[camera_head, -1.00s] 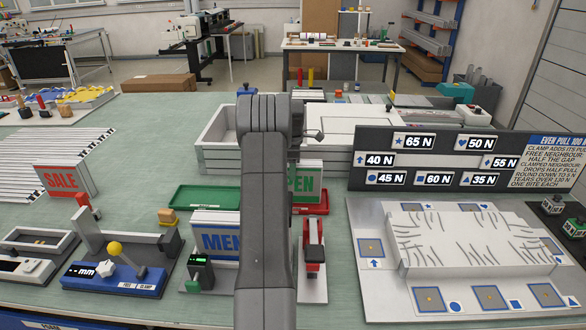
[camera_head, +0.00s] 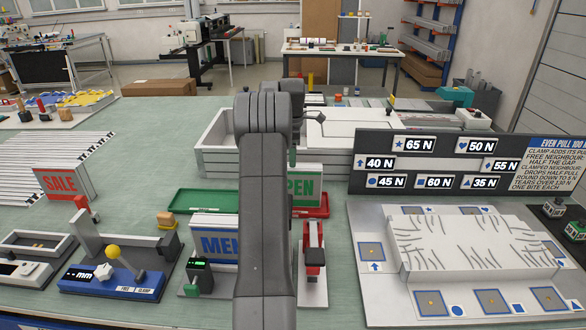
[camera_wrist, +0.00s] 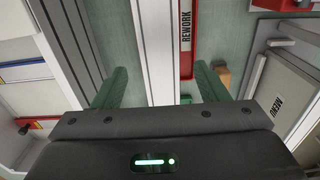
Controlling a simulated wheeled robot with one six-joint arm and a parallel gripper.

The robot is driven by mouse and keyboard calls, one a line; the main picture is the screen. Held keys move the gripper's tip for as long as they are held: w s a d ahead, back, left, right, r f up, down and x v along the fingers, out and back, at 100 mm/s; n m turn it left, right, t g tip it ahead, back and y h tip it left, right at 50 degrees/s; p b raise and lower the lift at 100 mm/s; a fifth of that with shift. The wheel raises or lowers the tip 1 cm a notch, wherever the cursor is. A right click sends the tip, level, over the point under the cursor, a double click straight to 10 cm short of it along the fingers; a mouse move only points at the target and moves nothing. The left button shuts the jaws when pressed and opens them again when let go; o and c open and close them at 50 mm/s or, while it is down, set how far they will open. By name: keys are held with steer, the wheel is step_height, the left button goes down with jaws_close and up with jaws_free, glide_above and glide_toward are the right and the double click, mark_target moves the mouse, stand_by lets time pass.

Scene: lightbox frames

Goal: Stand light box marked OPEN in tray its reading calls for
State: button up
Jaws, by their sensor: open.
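In the wrist view a pale upright edge (camera_wrist: 158,50), apparently this box, lies between the two green fingers of my gripper (camera_wrist: 158,88). The fingers are open, with a gap on both sides. In the head view a green fingertip (camera_head: 292,157) shows just above the box.
The MENU light box (camera_head: 205,225) stands left of my arm, behind a small green-lit display (camera_head: 199,265). The SALE box (camera_head: 62,183) and blue measuring device (camera_head: 115,280) are farther left. A red clamp device (camera_head: 314,255) stands in front. A dark force board (camera_head: 430,165) rises right.

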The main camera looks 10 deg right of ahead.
steer(key=shift+r, duration=2.4)
steer(key=shift+f, duration=0.1)
steer(key=shift+f, duration=4.2)
steer(key=shift+f, duration=0.1)
